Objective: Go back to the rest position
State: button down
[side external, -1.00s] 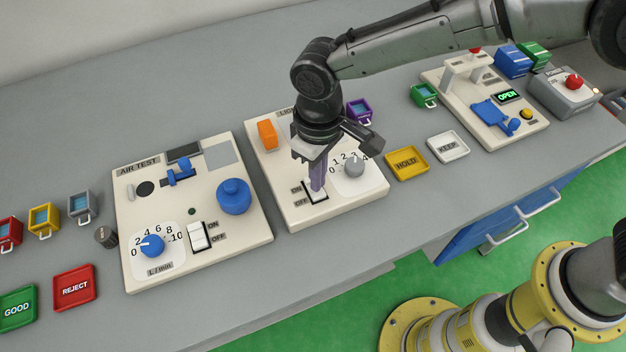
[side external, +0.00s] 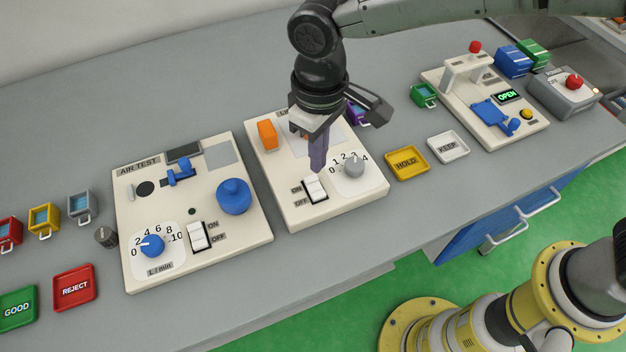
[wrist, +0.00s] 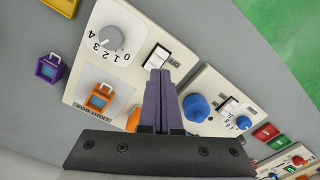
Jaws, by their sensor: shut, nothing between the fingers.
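My gripper (side external: 317,168) has purple-grey fingers that are shut with nothing between them. In the side view it hangs pointing down, a little above the white ON/OFF rocker switch (side external: 315,188) of the light box panel (side external: 290,212), apart from it. In the wrist view the shut fingertips (wrist: 157,72) lie just below the light box switch (wrist: 157,58) in the picture. The panel's grey dial (side external: 354,166) is to the right of the fingers. An orange mask block or holder (side external: 267,133) sits at the panel's upper left.
The AIR TEST panel (side external: 135,270), with a blue knob and blue cylinder, stands at left. HOLD (side external: 406,164) and KEEP (side external: 448,147) trays lie to the right. A press panel reading OPEN (side external: 508,96) stands farther right. A purple holder (side external: 355,112) is partly behind my gripper.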

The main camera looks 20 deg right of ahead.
jog(key=w+d+r+m+t+y, duration=0.1)
jog(key=w+d+r+m+t, duration=0.2)
jog(key=d+r, duration=0.8)
jog(key=s+d+r+m, duration=0.1)
jog(key=s+d+r, duration=0.15)
jog(key=d, duration=0.25)
jog(key=s+d+r+m, duration=0.1)
jog(key=s+d+r, duration=0.15)
jog(key=d, duration=0.35)
jog(key=s+d+r+m+t, duration=0.1)
jog(key=s+d+r+t, duration=0.1)
jog(key=s+d, duration=0.55)
jog(key=s+d+f+h, duration=0.1)
jog(key=s+d+f, duration=0.3)
jog(key=s+f, duration=0.4)
jog(key=shift+s+t, duration=0.3)
jog(key=shift+s, duration=0.35)
